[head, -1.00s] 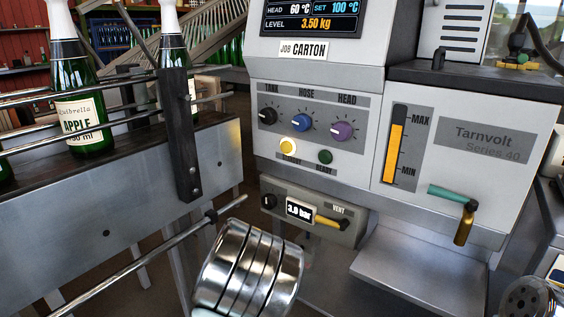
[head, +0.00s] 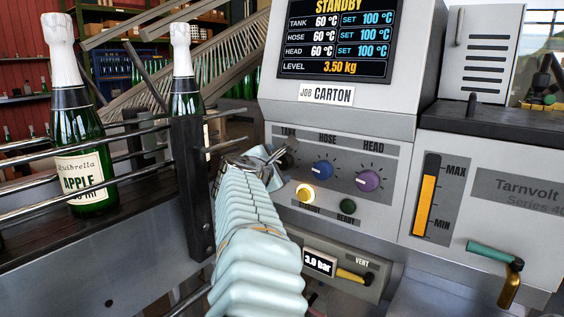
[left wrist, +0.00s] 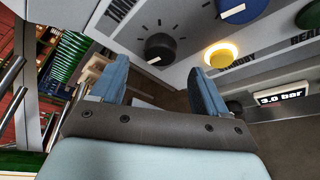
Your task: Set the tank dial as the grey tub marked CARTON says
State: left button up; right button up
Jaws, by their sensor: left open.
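The dark tank dial (left wrist: 159,47) with a white pointer mark sits on the machine's panel. In the left wrist view it lies just beyond the fingertips. In the head view my left gripper mostly hides it. My left gripper (head: 266,158) is open and empty, with its two blue fingers (left wrist: 157,75) spread in front of the dial, apart from it as far as I can tell. The screen (head: 336,42) reads STANDBY, with TANK at 60 °C and SET 100 °C. A JOB CARTON label (head: 326,94) is below it. No grey tub shows. My right gripper is not in view.
The blue hose dial (head: 322,169), purple head dial (head: 367,180), lit yellow button (head: 305,194) and green button (head: 347,206) are close by. A bottle conveyor with metal rails (head: 140,152) and an Apple bottle (head: 85,170) stands left. A teal-handled tap (head: 495,252) is at right.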

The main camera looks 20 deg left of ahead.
aim_at(283, 163)
pick_arm(q)
jog(key=p+x, duration=0.1)
jog(key=x, duration=0.5)
jog(key=c, duration=1)
jog(key=shift+f, duration=0.1)
jog(key=shift+c, duration=0.2)
jog(key=shift+b, duration=0.3)
